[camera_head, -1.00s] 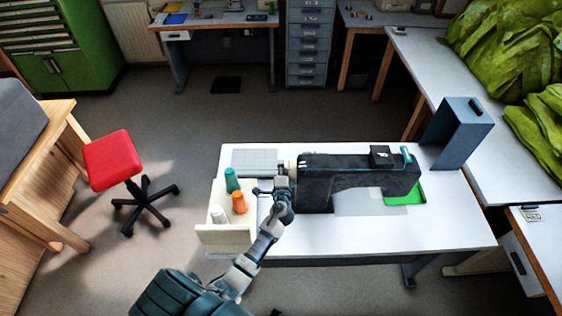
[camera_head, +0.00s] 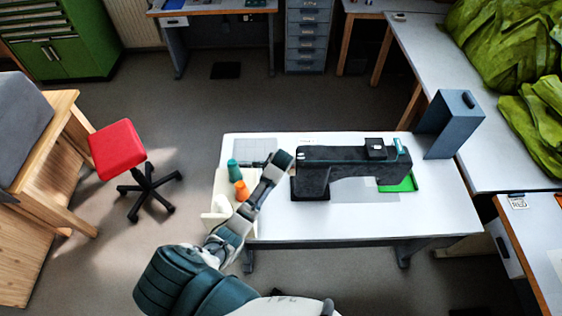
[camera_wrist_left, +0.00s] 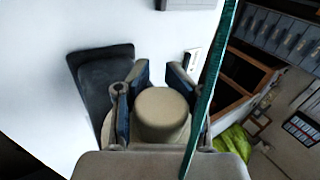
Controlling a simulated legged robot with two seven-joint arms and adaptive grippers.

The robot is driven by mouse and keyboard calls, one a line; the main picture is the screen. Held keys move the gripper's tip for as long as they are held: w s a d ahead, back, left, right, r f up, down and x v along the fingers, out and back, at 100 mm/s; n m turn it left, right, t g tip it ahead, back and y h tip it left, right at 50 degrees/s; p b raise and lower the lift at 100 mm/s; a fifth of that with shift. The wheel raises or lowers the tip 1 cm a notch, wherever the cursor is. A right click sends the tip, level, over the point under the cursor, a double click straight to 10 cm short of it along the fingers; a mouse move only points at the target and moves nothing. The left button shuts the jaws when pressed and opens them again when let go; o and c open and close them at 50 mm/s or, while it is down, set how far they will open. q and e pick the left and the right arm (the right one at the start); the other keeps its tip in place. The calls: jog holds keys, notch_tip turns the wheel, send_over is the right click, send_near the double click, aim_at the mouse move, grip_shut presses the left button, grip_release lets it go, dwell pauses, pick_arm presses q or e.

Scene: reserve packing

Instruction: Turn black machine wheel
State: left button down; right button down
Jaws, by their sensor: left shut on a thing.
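A black sewing machine (camera_head: 345,164) stands on a white table (camera_head: 435,205). My left arm reaches from the bottom of the head view to the machine's left end, where my left gripper (camera_head: 287,165) covers the wheel. In the left wrist view, the wheel shows as a round beige knob (camera_wrist_left: 161,114). My left gripper (camera_wrist_left: 153,82) has one finger on each side of this knob and is shut on it. Part of the machine's black body (camera_wrist_left: 98,82) shows behind. My right gripper is not in view.
A cream box (camera_head: 212,228) with a green spool (camera_head: 233,169) and an orange spool (camera_head: 241,190) stands left of the machine, close to my arm. A green piece (camera_head: 408,184) lies at the machine's right. A blue-grey box (camera_head: 452,125) stands further right.

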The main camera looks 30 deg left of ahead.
pick_arm(q)
jog(key=g+h, duration=0.1)
jog(key=g, duration=0.1)
jog(key=g+h, duration=0.1)
jog(key=shift+s+d+g, duration=0.15)
jog(key=shift+s+g, duration=0.2)
jog(key=shift+g, duration=0.05)
jog(key=shift+s+d+g+h+b, duration=0.1)
jog(key=shift+g+h+b, duration=0.1)
jog(key=shift+g+h, duration=0.35)
jog(key=shift+s+d+g+h+b, duration=0.1)
jog(key=shift+g+h+b, duration=0.2)
jog(key=shift+g, duration=0.35)
jog(key=g+h+b, duration=0.1)
jog(key=g+b, duration=0.1)
jog(key=b, duration=0.1)
jog(key=shift+s+d+h, duration=0.1)
jog(key=shift+s+h, duration=0.15)
jog(key=shift+h, duration=0.1)
jog(key=shift+s+d+r+g+h+b, duration=0.15)
jog(key=shift+r+g+h+b, duration=0.15)
jog(key=shift+g+b, duration=0.85)
jog(key=shift+t+b, duration=0.35)
